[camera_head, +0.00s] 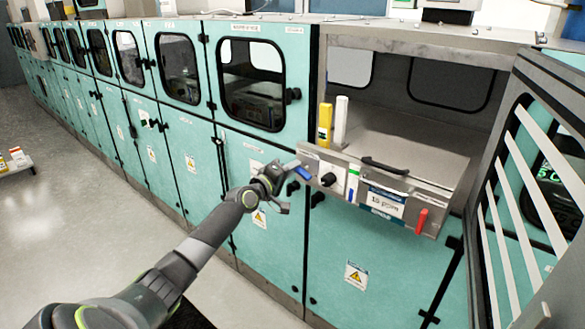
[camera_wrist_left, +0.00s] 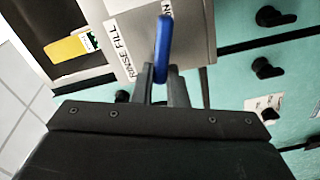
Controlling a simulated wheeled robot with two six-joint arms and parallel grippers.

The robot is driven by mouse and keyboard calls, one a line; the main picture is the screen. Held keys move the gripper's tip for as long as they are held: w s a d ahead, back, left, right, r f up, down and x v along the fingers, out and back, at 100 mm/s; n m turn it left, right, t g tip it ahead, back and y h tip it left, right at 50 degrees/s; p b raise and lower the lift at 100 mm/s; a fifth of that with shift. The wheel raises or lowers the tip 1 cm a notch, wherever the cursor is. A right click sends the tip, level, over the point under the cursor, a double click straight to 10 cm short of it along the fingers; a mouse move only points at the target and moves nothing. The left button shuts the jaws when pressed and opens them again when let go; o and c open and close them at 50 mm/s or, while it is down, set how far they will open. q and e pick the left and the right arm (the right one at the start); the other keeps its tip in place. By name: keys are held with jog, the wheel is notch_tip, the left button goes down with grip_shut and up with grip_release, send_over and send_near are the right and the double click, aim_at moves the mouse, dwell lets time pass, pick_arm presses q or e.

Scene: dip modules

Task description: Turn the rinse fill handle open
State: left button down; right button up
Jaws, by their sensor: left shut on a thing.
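The blue rinse fill handle (camera_head: 304,173) is on the left end of the steel front panel. In the left wrist view the blue handle (camera_wrist_left: 163,45) stands upright beside the "RINSE FILL" label (camera_wrist_left: 118,48). My left gripper (camera_head: 292,172) reaches the handle from the left. In the wrist view its fingers (camera_wrist_left: 160,88) are shut around the lower part of the handle. The handle's pivot is hidden. My right gripper is in neither view.
The steel panel also carries a black knob (camera_head: 328,180), a black pull bar (camera_head: 385,166) and a red handle (camera_head: 422,222). A yellow object (camera_head: 325,125) and a white object (camera_head: 341,122) stand behind it. An open door (camera_head: 530,190) fills the right side.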

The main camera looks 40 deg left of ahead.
pick_arm(q)
jog(key=shift+a+f+n, duration=0.1)
jog(key=shift+f+n, duration=0.2)
jog(key=shift+n, duration=0.75)
jog(key=shift+f+n, duration=0.25)
jog(key=shift+n, duration=0.8)
jog(key=c, duration=1.4)
grip_release()
jog(key=shift+c, duration=0.2)
jog(key=s+a+p, duration=0.1)
jog(key=s+p, duration=0.4)
jog(key=s, duration=1.2)
jog(key=shift+s+a, duration=0.15)
jog(key=shift+s, duration=0.05)
